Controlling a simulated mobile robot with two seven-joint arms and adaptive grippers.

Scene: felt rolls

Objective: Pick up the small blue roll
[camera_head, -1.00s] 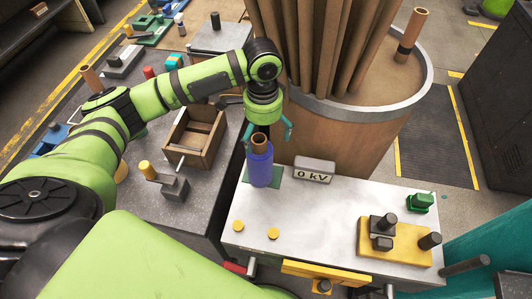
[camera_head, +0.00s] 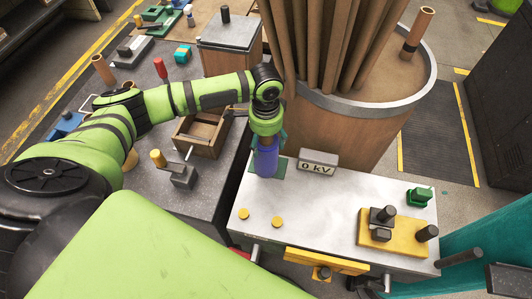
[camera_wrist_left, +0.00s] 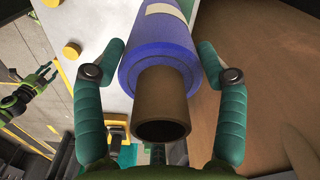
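The small blue roll (camera_head: 265,164) stands upright on a green patch at the left back of the white-topped bench. Its brown core tube sticks out at the top. My left gripper (camera_head: 268,138) is just above it, pointing down around the core. In the left wrist view the blue roll (camera_wrist_left: 158,55) lies between the two teal fingers, with gaps on both sides, so the left gripper (camera_wrist_left: 162,60) is open and not touching it. A small green arm with a claw-like end, likely my right gripper (camera_wrist_left: 45,76), shows at the left of that view; its opening is unclear.
A large drum (camera_head: 345,125) of tall brown tubes stands right behind the roll.

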